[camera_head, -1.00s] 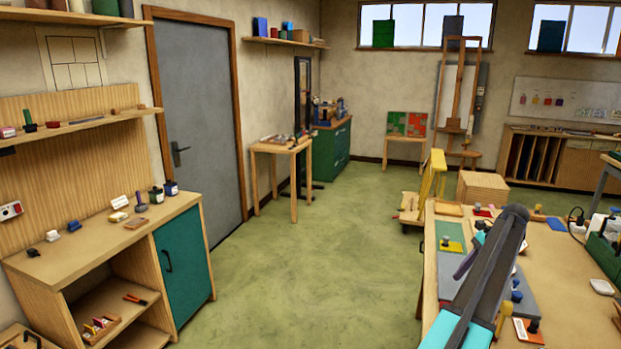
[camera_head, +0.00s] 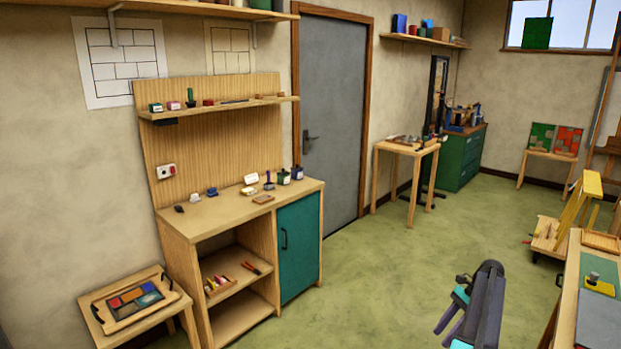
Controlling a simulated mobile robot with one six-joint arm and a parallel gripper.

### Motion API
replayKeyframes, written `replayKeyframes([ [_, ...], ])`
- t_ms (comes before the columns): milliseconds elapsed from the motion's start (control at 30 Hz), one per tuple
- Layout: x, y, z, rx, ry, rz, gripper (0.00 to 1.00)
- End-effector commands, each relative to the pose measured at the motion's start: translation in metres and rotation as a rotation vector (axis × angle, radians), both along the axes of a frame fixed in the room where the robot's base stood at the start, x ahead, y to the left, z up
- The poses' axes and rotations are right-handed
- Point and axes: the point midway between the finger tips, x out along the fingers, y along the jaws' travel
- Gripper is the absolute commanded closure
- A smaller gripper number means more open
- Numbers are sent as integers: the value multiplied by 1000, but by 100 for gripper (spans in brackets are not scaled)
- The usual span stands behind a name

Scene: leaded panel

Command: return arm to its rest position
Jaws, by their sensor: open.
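My arm shows at the bottom right, folded, as a dark grey link with cyan joints and purple-grey parts beside it. My gripper (camera_head: 461,281) is at the small dark end by the top of this link, partly hidden; its jaws are open, and I see nothing held in it. The arm stands over the green floor, left of the workbench (camera_head: 565,290), apart from the furniture.
A cabinet (camera_head: 235,212) with a teal door stands at the left. A low stand at the lower left bears a tray with a leaded panel (camera_head: 135,300). A small table (camera_head: 408,148) stands by the grey door (camera_head: 337,120). Green floor (camera_head: 400,255) is clear between cabinet and workbench.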

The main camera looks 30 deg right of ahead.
Motion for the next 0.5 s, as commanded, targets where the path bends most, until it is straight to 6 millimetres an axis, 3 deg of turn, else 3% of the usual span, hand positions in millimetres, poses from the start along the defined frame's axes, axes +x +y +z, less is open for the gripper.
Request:
replayKeyframes([
  [33, 14, 18, -13, 8, 6, 30, 58],
  [200, 51, 72, -49, 29, 25, 122, 58],
  [500, 99, 172, -109, 55, 54, 293, 58],
])
